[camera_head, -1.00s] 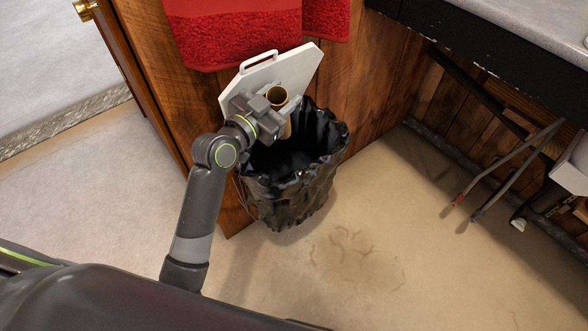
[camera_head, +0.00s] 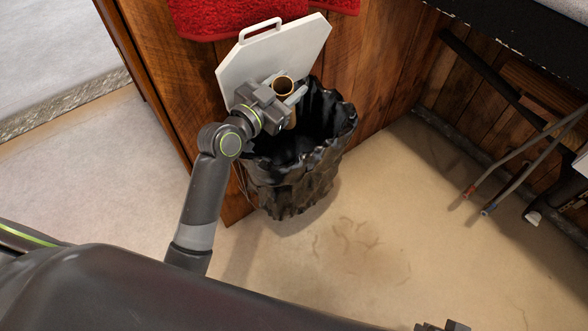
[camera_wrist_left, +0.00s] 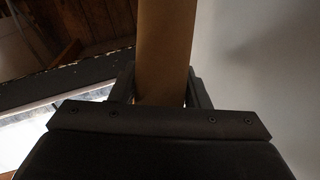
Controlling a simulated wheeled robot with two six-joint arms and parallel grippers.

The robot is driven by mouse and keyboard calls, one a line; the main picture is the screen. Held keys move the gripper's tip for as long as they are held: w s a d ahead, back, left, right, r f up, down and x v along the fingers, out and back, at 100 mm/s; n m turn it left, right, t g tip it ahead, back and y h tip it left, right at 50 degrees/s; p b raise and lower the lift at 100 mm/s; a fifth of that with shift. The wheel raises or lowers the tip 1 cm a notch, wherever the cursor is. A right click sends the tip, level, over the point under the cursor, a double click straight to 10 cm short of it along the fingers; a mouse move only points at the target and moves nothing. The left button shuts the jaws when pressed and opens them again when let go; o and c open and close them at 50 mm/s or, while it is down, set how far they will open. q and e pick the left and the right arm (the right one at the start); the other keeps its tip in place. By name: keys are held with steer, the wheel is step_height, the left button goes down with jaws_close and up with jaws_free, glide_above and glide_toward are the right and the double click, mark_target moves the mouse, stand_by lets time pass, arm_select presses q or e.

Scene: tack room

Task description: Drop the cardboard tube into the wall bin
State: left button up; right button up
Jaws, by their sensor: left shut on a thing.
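The cardboard tube (camera_head: 283,86) is a short brown hollow cylinder, held upright with its open end up. My left gripper (camera_head: 290,98) is shut on it, over the back left part of the bin's mouth. In the left wrist view the tube (camera_wrist_left: 165,50) stands between the two fingers. The wall bin (camera_head: 295,185) has a black bag liner with a crumpled rim and an open mouth. Its white lid (camera_head: 275,55) stands raised behind the gripper against the wooden panel. The tube's lower end is partly hidden by the gripper. Part of my right gripper (camera_head: 442,327) shows at the bottom edge.
Red towels (camera_head: 235,15) hang above the lid. A wooden panel (camera_head: 385,75) stands behind the bin. At the right, pipes (camera_head: 525,155) hang under a counter (camera_head: 490,30). The tan floor (camera_head: 380,210) in front of the bin is clear.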

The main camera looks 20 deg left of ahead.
arm_select(q)
steer(key=o, duration=1)
steer(key=shift+o, duration=0.2)
steer(key=v, duration=1.7)
steer(key=shift+s, duration=0.2)
steer(key=shift+a, duration=0.1)
